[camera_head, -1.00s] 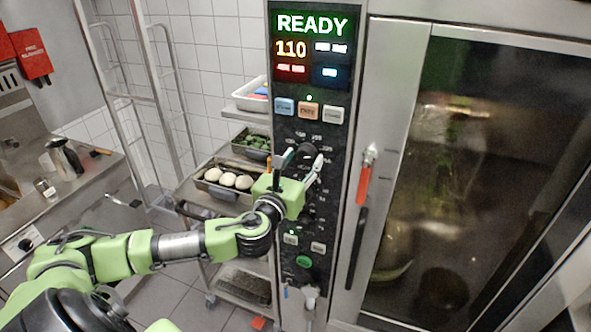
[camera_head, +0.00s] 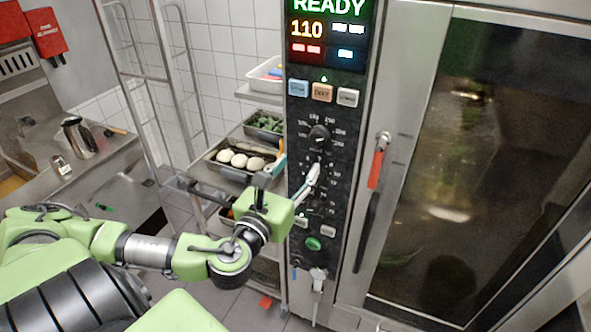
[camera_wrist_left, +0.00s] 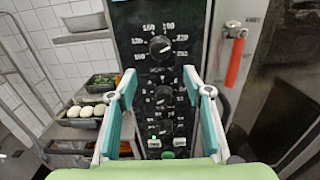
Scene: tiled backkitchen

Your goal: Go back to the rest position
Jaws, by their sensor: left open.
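My left gripper (camera_head: 297,172) is open and empty, in front of the oven's black control panel (camera_head: 299,110). In the left wrist view its two teal-padded fingers (camera_wrist_left: 160,88) stand apart with the panel between and beyond them. The upper knob (camera_head: 319,135) is clear of the fingers and shows whole in the left wrist view (camera_wrist_left: 160,47). A lower knob (camera_wrist_left: 163,95) shows between the fingers. I see no contact with the panel. My right gripper is not in view.
The oven door (camera_head: 470,160) with its red-topped handle (camera_head: 379,160) is at right. A rack left of the panel holds a tray of white round items (camera_head: 240,160) and a tray of greens (camera_head: 265,125). A steel counter with a metal jug (camera_head: 80,138) is at far left.

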